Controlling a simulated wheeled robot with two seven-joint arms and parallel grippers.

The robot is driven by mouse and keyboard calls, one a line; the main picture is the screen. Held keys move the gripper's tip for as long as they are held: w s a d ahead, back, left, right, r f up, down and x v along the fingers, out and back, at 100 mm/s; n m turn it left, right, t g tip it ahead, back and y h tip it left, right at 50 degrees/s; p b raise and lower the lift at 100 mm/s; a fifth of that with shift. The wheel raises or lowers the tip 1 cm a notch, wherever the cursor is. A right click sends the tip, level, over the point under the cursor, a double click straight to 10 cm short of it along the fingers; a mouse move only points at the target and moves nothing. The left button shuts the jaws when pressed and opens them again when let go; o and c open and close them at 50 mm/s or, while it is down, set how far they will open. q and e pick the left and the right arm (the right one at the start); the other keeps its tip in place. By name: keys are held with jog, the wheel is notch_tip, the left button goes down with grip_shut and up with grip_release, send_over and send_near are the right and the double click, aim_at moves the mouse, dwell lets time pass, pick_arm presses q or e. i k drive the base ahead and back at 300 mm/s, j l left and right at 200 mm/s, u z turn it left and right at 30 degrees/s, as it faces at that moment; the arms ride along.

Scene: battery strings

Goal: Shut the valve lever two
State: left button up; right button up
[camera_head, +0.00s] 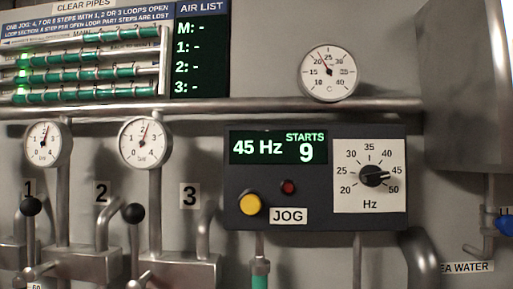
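Two valve levers with black ball knobs stand upright at the lower left. One knob (31,206) is just below the label "1" (30,187). The other knob (133,213) is right of the label "2" (101,191) and left of the label "3" (189,195). Its rod runs down toward a grey metal valve body (180,272). I cannot tell for certain which numbered line this second lever belongs to. The lower ends of the levers are partly cut off by the picture's bottom edge. Neither of my grippers is in view.
A dark control box (315,165) reads 45 Hz and STARTS 9, with a yellow button (250,204) and a dial (373,175). A horizontal pipe (250,107) and gauges (143,141) are above the levers. A grey cabinet (465,95) stands at right.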

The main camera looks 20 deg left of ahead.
aim_at(30, 207)
jog(key=k+u, duration=0.1)
jog(key=u, duration=0.3)
jog(key=k+j+u, duration=0.1)
jog(key=u, duration=0.3)
jog(key=j+u, duration=0.15)
jog(key=u, duration=0.25)
jog(key=k+j+u, duration=0.1)
jog(key=u, duration=0.3)
